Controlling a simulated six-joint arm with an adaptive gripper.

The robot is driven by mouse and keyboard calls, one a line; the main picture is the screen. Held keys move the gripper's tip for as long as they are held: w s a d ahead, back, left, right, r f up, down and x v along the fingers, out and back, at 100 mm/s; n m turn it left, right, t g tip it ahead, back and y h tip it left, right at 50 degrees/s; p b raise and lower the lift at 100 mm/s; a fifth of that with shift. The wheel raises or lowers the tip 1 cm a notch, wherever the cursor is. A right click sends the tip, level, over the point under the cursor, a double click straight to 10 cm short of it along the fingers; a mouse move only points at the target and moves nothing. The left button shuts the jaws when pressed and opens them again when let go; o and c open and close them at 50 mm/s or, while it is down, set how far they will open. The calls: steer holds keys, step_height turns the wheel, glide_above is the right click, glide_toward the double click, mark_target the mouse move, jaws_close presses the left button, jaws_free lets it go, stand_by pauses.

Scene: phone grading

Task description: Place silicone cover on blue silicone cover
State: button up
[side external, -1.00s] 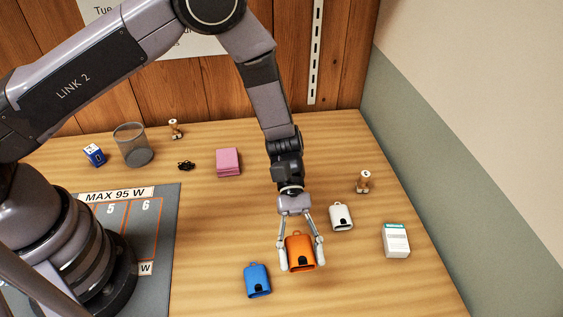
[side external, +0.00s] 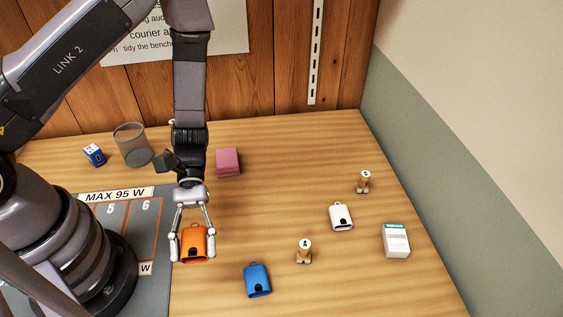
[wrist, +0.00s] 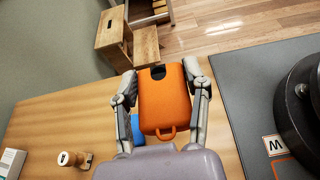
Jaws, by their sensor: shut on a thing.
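My gripper (side external: 193,250) is shut on an orange silicone cover (side external: 193,241), one finger on each side of it. In the wrist view the orange cover (wrist: 164,100) sits between the fingertips, its loop toward the palm. It appears to be held above the table, near the grey mat's right edge. The blue silicone cover (side external: 257,280) lies on the table to the right of and nearer than my gripper. In the wrist view only a strip of the blue cover (wrist: 137,128) shows beside and behind the orange one. A white silicone cover (side external: 341,216) lies farther right.
A stamp marked A (side external: 304,252) stands right of the blue cover. Another stamp (side external: 363,182) and a white box (side external: 396,240) are at the right. Pink notes (side external: 228,162), a mesh cup (side external: 132,145) and a blue cube (side external: 94,155) are at the back. The grey mat (side external: 166,205) is left.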

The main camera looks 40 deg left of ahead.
steer(key=w+d+f, duration=0.2)
steer(key=w+d, duration=0.1)
steer(key=d, duration=0.1)
glide_above(257, 283)
step_height(257, 283, down, 6)
steer(key=shift+r, duration=0.15)
steer(key=shift+f, duration=1.6)
steer(key=o, duration=1)
steer(key=shift+f, duration=0.1)
